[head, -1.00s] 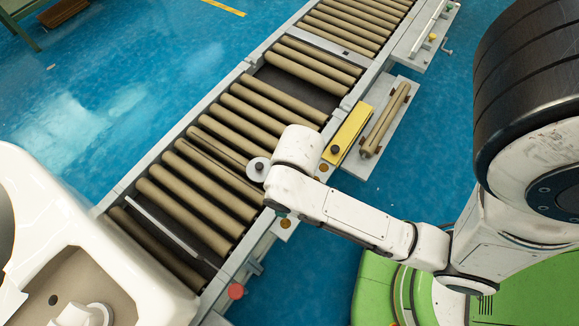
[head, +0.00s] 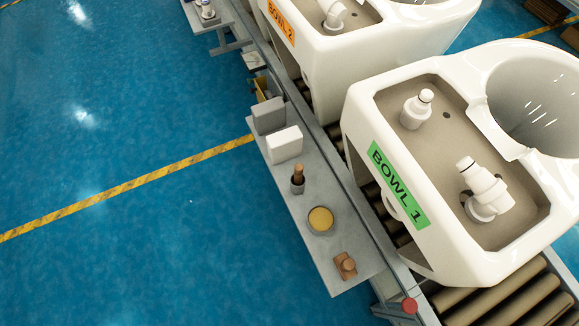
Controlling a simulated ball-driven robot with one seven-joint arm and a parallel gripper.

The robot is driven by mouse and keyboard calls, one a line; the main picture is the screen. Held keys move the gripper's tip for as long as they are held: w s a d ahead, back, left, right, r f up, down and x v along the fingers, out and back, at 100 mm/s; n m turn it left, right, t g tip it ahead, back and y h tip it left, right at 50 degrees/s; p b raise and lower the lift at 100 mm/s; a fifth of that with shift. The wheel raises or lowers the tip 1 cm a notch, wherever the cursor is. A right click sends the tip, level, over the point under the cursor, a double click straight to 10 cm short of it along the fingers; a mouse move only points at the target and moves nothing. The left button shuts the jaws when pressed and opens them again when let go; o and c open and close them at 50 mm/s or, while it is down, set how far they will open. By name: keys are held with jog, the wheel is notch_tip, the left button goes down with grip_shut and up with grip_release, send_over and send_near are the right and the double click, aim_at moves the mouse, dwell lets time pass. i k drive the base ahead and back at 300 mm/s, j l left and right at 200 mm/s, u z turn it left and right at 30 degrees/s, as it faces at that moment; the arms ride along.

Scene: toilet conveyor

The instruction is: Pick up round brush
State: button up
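A grey side shelf (head: 325,245) runs along the conveyor and holds several small items. A brown-handled item (head: 298,174) stands upright in a small grey cup (head: 298,187); it looks like a brush, but its lower end is hidden. A brown wooden item with a knob-like grip (head: 345,265) lies near the shelf's front end; it may also be a brush. I cannot tell which one is the round brush. My gripper is not in view.
A white toilet labelled BOWL 1 (head: 375,115) stands on the conveyor rollers (head: 500,300), with BOWL 2 (head: 320,70) behind. A white box (head: 285,144) and a grey box (head: 268,115) occupy the shelf's far end. Blue floor (head: 120,230) left of the shelf is clear.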

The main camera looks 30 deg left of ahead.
aim_at(299, 168)
jog(key=u, duration=0.85)
jog(key=z, duration=1.65)
jog(key=u, duration=1.65)
jog(key=i+l+u, duration=0.35)
jog(key=i+l, duration=0.2)
jog(key=l, duration=0.3)
